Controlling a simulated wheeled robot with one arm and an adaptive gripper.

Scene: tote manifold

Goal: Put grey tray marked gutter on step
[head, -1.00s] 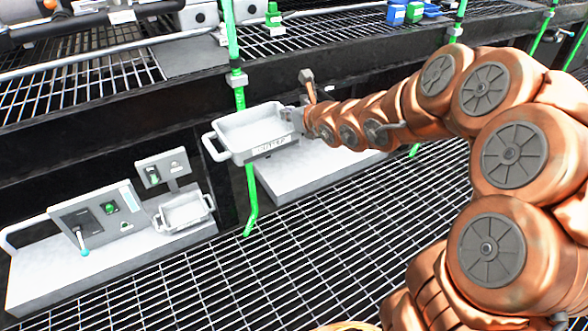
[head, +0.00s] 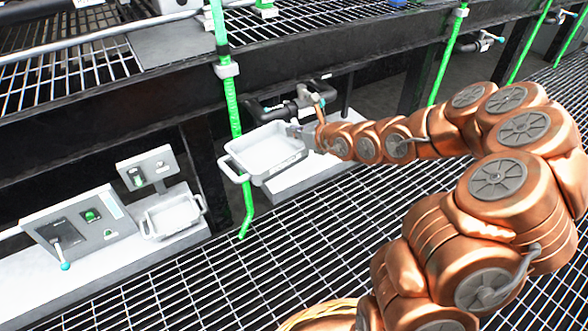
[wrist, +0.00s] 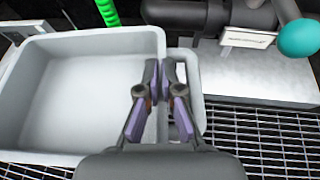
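A grey tray (head: 270,157) with a loop handle at each end and a label on its front wall hangs in the air at the end of my arm. The label is too blurred to read. My gripper (head: 302,130) is at the tray's right end. In the wrist view the tray (wrist: 85,95) fills the left side, and my gripper's fingers (wrist: 168,110) are closed about the wall by the right handle. A white step (head: 315,168) lies low behind and right of the tray, partly hidden by it; it also shows in the wrist view (wrist: 250,80).
A second, smaller grey tray (head: 172,217) sits on another white ledge at the left, beside a control panel (head: 85,225) with a lever. A green pipe (head: 234,115) stands behind the held tray. Dark pipework (head: 280,110) with a valve is above the step.

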